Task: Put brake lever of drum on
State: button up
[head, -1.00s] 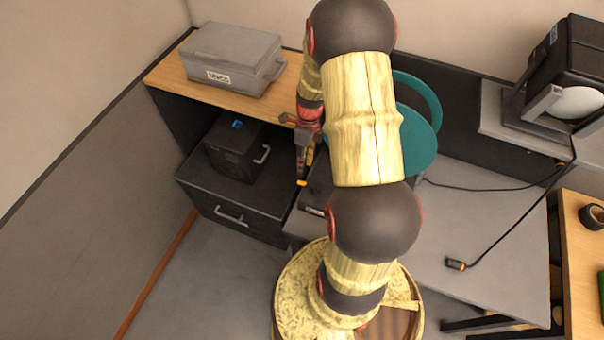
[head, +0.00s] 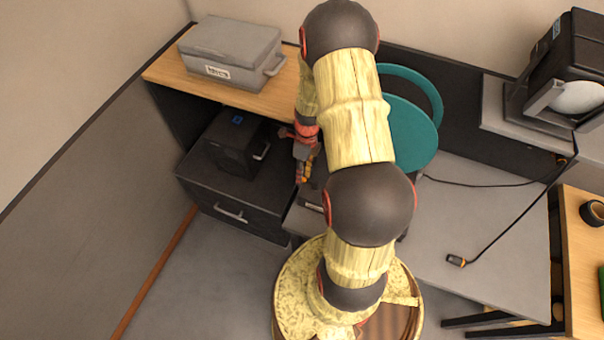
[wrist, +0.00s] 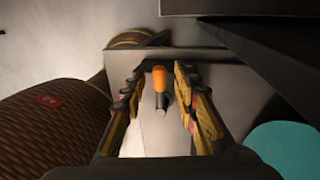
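The drum (head: 412,135) is a teal disc with a ring behind it, partly hidden by my arm in the head view. Its teal edge shows at the lower right of the wrist view (wrist: 285,148). The brake lever (wrist: 159,80) is a dark stem with an orange tip. It stands between my fingers in the wrist view, apart from both as far as I can tell. My gripper (wrist: 163,112) is open. The lever's base is hidden.
A grey case (head: 232,55) lies on the wooden shelf (head: 165,72) at the upper left. A black box (head: 236,143) stands on a dark drawer unit (head: 232,200) left of my gripper. A cable with a plug (head: 456,260) lies on the grey bench (head: 490,225) at right.

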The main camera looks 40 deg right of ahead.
jog(key=shift+c, duration=1.2)
jog(key=c, duration=0.4)
grip_shut()
jog(key=shift+a+n, duration=0.1)
jog(key=shift+n, duration=0.2)
jog(key=a+n, duration=0.1)
jog(key=n, duration=0.1)
jog(key=s+a+n+p, duration=0.1)
jog(key=n, duration=0.2)
jog(key=s+a+n+g+h, duration=0.1)
jog(key=n, duration=0.2)
jog(key=shift+s+p, duration=0.25)
jog(key=shift+p, duration=0.1)
jog(key=n, duration=0.1)
jog(key=s+n, duration=0.1)
jog(key=n, duration=0.1)
jog(key=s+n+h, duration=0.1)
jog(key=shift+a+n+b, duration=0.3)
jog(key=shift+a+b, duration=0.05)
jog(key=shift+s+d+n+h+b, duration=0.15)
jog(key=shift+s+n+b, duration=0.2)
jog(key=shift+n, duration=0.45)
jog(key=shift+s+a+n+h+b, duration=0.1)
jog(key=shift+s+n+b, duration=0.1)
jog(key=shift+s+n, duration=0.45)
jog(key=shift+s+d+n+h+b, duration=0.1)
jog(key=shift+s+n+h+b, duration=0.15)
jog(key=shift+n, duration=0.7)
